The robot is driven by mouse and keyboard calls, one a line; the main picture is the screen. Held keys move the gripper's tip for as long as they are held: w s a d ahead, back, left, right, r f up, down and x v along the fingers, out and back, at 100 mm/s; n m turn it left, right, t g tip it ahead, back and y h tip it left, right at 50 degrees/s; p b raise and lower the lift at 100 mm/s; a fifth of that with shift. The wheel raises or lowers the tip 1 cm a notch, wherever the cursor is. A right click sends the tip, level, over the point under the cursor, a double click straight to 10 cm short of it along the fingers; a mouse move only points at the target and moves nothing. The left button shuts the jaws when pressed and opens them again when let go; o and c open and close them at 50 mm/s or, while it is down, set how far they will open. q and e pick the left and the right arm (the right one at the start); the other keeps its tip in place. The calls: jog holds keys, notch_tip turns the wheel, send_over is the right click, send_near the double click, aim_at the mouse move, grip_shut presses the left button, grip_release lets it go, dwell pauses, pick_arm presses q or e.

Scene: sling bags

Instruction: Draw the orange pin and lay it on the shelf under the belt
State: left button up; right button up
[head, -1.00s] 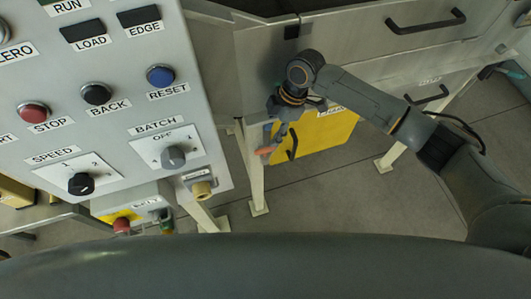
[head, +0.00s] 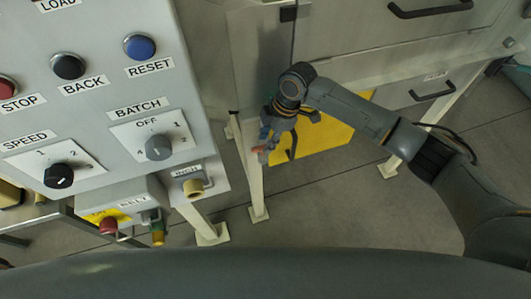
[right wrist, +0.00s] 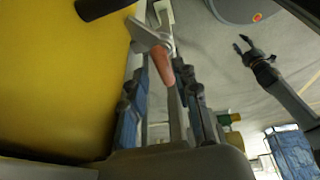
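An orange grip (head: 264,149) shows at the fingertips of my right gripper (head: 266,138) in the head view. In the right wrist view, this orange grip (right wrist: 161,66) with a grey metal head lies between the spread fingers of my right gripper (right wrist: 164,95), with no clear contact. The box labelled BELT (head: 122,209) stands low left. A green-collared part with an orange-yellow end (head: 158,236) sticks out of its right side. The shelf under the belt is not clearly visible. My left gripper (right wrist: 252,53) shows in the right wrist view, fingers apart and empty.
A grey control panel (head: 100,100) with buttons and dials fills the left. A steel cabinet with drawers (head: 355,50) stands behind my right arm, with a yellow panel (head: 318,138) below. Pale legs (head: 255,185) stand near the gripper.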

jog(key=shift+s+a+f+g, duration=0.2)
jog(key=shift+s+f+g, duration=0.1)
jog(key=shift+s+f, duration=0.85)
grip_shut()
jog(key=shift+w, duration=0.1)
jog(key=shift+w+a+r+p, duration=0.1)
jog(key=shift+w+r+p, duration=0.05)
jog(key=shift+r+p, duration=0.4)
jog(key=shift+w+a+r+p, duration=0.3)
jog(key=shift+a+r+p, duration=0.1)
jog(key=shift+r+p, duration=0.35)
jog(key=shift+w+r+p, duration=0.15)
jog(key=shift+r+p, duration=0.05)
jog(key=shift+p, duration=0.2)
jog(key=shift+a+p+v, duration=0.1)
jog(key=shift+p+v, duration=0.45)
jog(key=shift+v, duration=0.15)
jog(key=shift+a+p+v, duration=0.15)
jog(key=shift+p+v, duration=0.4)
jog(key=shift+v, duration=0.15)
jog(key=shift+r+p, duration=1.4)
jog(key=shift+r, duration=0.25)
